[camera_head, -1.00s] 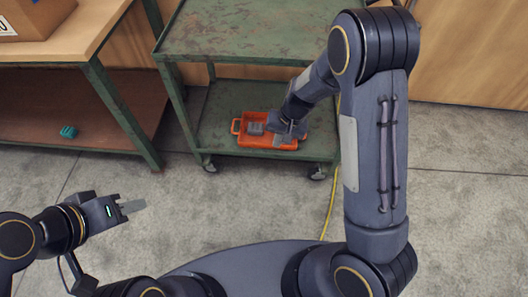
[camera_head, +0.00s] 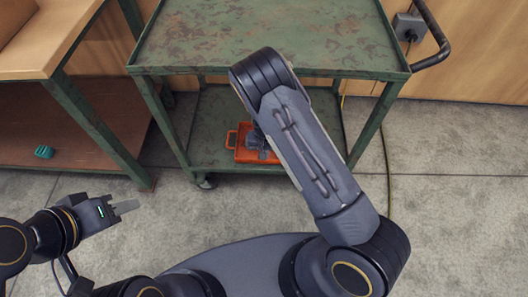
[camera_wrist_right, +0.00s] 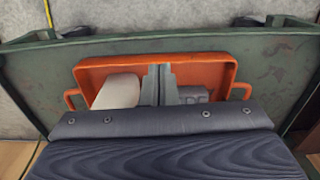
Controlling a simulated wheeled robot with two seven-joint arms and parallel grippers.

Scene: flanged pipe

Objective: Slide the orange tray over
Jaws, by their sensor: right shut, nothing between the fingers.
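The orange tray (camera_head: 243,156) lies on the lower shelf of a green cart, with its right part hidden behind my right arm in the head view. In the right wrist view the tray (camera_wrist_right: 205,58) shows both end handles. It holds a pale rounded piece (camera_wrist_right: 117,92) and a grey block (camera_wrist_right: 194,95). My right gripper (camera_wrist_right: 158,76) is shut with nothing between its fingers, which reach over the tray's inside. I cannot tell whether they touch its wall. My left gripper (camera_head: 126,207) is away over the floor at the left; its finger gap is unclear.
The cart's upper shelf (camera_head: 270,40) overhangs the lower shelf (camera_head: 212,125). A wooden workbench (camera_head: 45,45) stands at the left, with a teal object (camera_head: 44,152) on its lower board. A yellow cable runs behind the cart. Floor in front is open.

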